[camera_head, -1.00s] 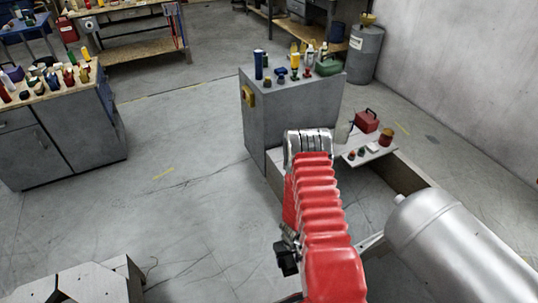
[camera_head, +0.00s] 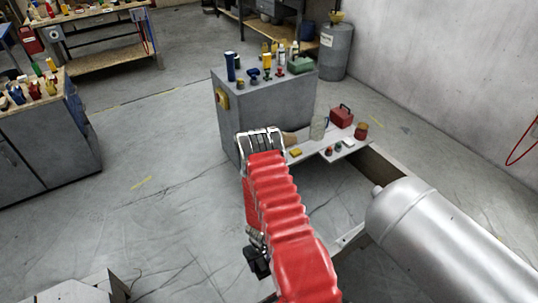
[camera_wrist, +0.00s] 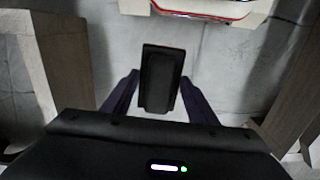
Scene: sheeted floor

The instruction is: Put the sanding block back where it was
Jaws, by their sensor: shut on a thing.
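My gripper (camera_wrist: 160,78) is seen from behind in the wrist view, with a dark finger on each side. It is shut on a dark, nearly black block, which I take to be the sanding block (camera_wrist: 161,65). The block stands out beyond the fingertips, over grey floor. In the head view my red-sleeved arm reaches forward toward the low pale shelf (camera_head: 310,156). The gripper and the block are hidden there behind the arm.
On the shelf are a red box (camera_head: 341,116), a grey jug (camera_head: 318,127), a brown-red jar (camera_head: 361,131) and a yellow block (camera_head: 295,152). A grey cabinet (camera_head: 266,108) stands behind it. A silver tank (camera_head: 440,235) is at right. Pale beams flank my gripper.

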